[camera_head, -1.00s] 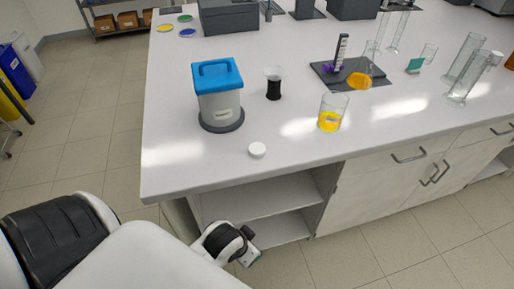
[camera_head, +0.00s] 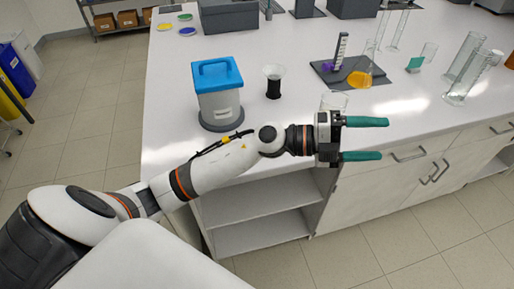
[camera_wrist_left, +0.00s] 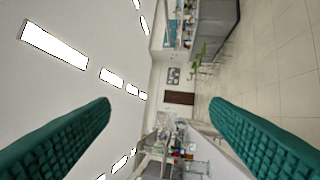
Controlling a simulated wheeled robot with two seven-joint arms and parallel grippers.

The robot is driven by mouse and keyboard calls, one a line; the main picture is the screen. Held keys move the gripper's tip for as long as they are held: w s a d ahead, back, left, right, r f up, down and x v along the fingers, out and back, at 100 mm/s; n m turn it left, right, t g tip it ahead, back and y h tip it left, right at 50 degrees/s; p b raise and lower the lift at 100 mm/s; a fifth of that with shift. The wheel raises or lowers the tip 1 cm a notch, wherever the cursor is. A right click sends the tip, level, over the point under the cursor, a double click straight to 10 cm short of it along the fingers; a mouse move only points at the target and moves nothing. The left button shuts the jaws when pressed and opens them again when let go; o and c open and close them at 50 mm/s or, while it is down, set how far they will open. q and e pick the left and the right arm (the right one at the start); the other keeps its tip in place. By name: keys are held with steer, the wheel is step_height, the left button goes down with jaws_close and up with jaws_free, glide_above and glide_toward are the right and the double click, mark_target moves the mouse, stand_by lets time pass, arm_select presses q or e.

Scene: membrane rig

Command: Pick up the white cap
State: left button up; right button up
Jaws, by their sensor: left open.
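The white cap is not visible in the head view now; my left arm covers the front part of the bench where it lay a second ago. My left gripper (camera_head: 384,139) is open and empty, with its two teal fingers pointing right across the bench's front edge. In the left wrist view the two fingers (camera_wrist_left: 160,104) stand wide apart with nothing between them, and only the far room shows beyond. My right gripper is not in view.
A blue-lidded container (camera_head: 218,95) stands at the bench's left. A black-and-clear funnel-shaped vessel (camera_head: 273,85) stands beside it. A glass beaker (camera_head: 333,101) is mostly hidden behind my gripper. Glass cylinders (camera_head: 464,72) stand at right. The white bench (camera_head: 165,110) is clear at far left.

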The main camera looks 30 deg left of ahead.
arm_select(q)
steer(key=w+a+f+m+g+y, duration=0.2)
steer(key=a+f+m+g+y, duration=0.3)
steer(key=a+f+g+y, duration=0.35)
steer(key=a+n+y, duration=0.3)
steer(key=a+y, duration=0.7)
steer(key=a, duration=1)
steer(key=f, duration=0.2)
steer(key=f+p, duration=0.1)
steer(key=f, duration=0.1)
steer(key=w+f+p, duration=0.1)
steer(key=f, duration=0.1)
steer(key=shift+d+f, duration=0.2)
steer(key=shift+f, duration=0.15)
steer(key=shift+s+d+f+p, duration=0.1)
steer(key=shift+s+f+p, duration=0.05)
steer(key=shift+f+p, duration=0.4)
step_height(320, 180, down, 4)
steer(key=shift+d+r+p, duration=0.1)
steer(key=shift+r+p, duration=0.05)
steer(key=shift+p, duration=0.5)
steer(key=shift+f, duration=0.35)
